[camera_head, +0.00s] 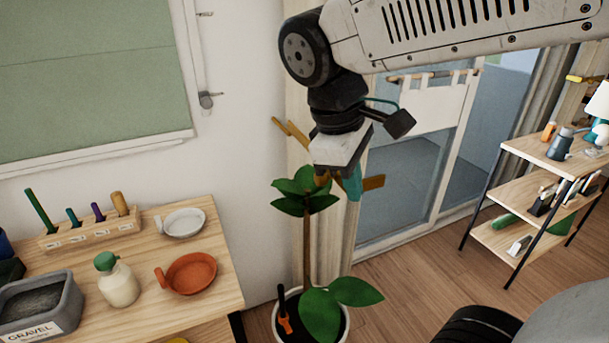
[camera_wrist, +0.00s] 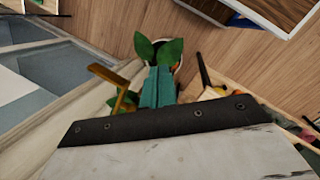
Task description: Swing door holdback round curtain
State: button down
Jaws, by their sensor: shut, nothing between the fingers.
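The cream curtain (camera_head: 343,240) hangs beside the glass door; in the wrist view it is a pale band (camera_wrist: 70,108) at the left. Ochre bar parts also show left of my wrist at the curtain's wall edge. My gripper (camera_head: 353,188), with teal fingers, points down in front of the curtain. Its fingers (camera_wrist: 158,82) are shut and empty. My wrist hides the middle of the holdback, and I cannot tell whether the fingers touch it.
A potted plant (camera_head: 308,222) stands just below my gripper, its leaves close to the fingers. A wooden table (camera_head: 215,262) with dishes and a bottle (camera_head: 118,282) is at left. A shelf (camera_head: 528,188) stands at right. Open floor (camera_head: 425,262) lies between.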

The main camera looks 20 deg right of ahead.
jog(key=w+a+n+t+h, duration=0.1)
jog(key=w+a+n+h, duration=0.4)
jog(key=w+a+n, duration=0.6)
jog(key=w+a, duration=0.1)
jog(key=w, duration=0.1)
jog(key=shift+w+a+r+h, duration=0.3)
jog(key=shift+w+r+h, duration=0.05)
jog(key=shift+r+h, duration=0.05)
send_near(317, 184)
notch_tip(317, 184, down, 4)
jog(key=d, duration=0.4)
jog(key=shift+w+f, duration=0.15)
jog(key=shift+w, duration=0.15)
